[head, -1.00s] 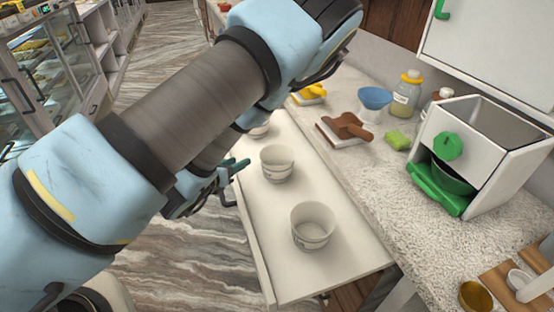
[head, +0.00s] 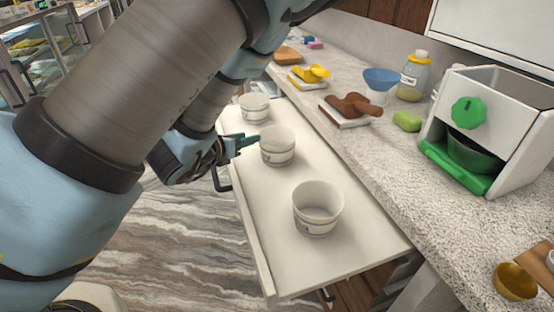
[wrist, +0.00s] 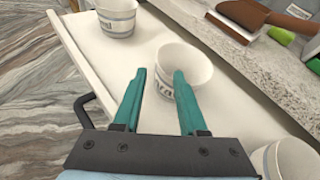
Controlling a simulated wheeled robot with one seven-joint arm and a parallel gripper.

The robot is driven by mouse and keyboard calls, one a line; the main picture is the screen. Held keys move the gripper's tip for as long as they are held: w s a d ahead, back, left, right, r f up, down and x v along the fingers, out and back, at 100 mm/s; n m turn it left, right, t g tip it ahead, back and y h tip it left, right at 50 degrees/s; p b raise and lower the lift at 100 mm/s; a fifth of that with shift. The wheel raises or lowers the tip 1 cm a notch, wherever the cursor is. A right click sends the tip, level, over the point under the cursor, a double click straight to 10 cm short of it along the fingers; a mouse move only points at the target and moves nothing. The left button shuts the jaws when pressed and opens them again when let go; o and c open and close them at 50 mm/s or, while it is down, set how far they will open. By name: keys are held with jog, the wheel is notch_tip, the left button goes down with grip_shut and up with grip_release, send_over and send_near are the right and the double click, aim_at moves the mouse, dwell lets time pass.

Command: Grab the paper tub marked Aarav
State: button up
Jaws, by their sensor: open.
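Three white paper tubs stand upright in a row in the open drawer. The middle tub (head: 278,152) also shows in the wrist view (wrist: 192,68), just beyond my fingertips, its dark label partly hidden by the right finger; the letters that show look like part of "Aarav". The near tub (head: 317,210) and the far tub (head: 254,108) have labels too small to read in the head view. My gripper (head: 248,141) is open and empty, at the left side of the middle tub. Its teal fingers also show in the wrist view (wrist: 159,72); I cannot tell whether they touch the tub.
The white drawer (head: 262,218) has a raised rim and a dark handle (head: 221,180) on its left. The speckled counter (head: 400,180) at the right holds a brown scoop (head: 355,105), a blue bowl (head: 381,78), a green sponge (head: 407,121) and a white box with green parts (head: 490,95).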

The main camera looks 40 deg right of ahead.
aim_at(259, 133)
jog(key=shift+x, duration=1.05)
jog(key=shift+w+d+p, duration=0.3)
jog(key=shift+d, duration=0.2)
jog(key=p+x, duration=0.1)
jog(key=x, duration=0.3)
jog(key=shift+w+f, duration=0.15)
jog(key=shift+f, duration=0.1)
grip_shut()
